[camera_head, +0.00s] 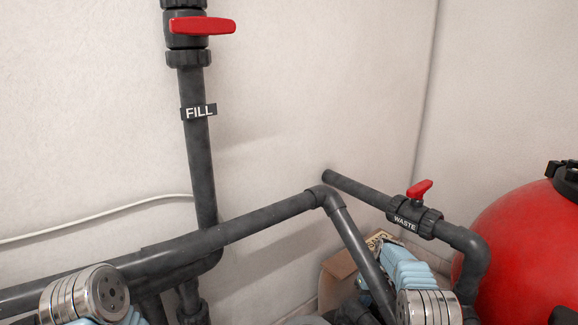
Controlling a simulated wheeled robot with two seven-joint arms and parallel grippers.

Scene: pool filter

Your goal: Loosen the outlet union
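No union labelled outlet can be made out. Grey pipework runs across the view. A vertical pipe labelled FILL (198,112) has a valve with a red handle (203,26) and a threaded collar (188,58) below it. A dark collar (193,312) shows low on the pipes, cut by the bottom edge. The WASTE valve (414,222) at the right has a red handle (419,189) and a ring nut at each end. Silver, ringed parts of my arms show at the bottom left and bottom right. Neither gripper's fingers are in view.
A red rounded tank (525,255) stands at the right. A cardboard box (338,275) sits in the corner behind the sloping pipe (358,250). A thin white cable (95,215) runs along the wall. The wall above the pipes is clear between FILL and WASTE.

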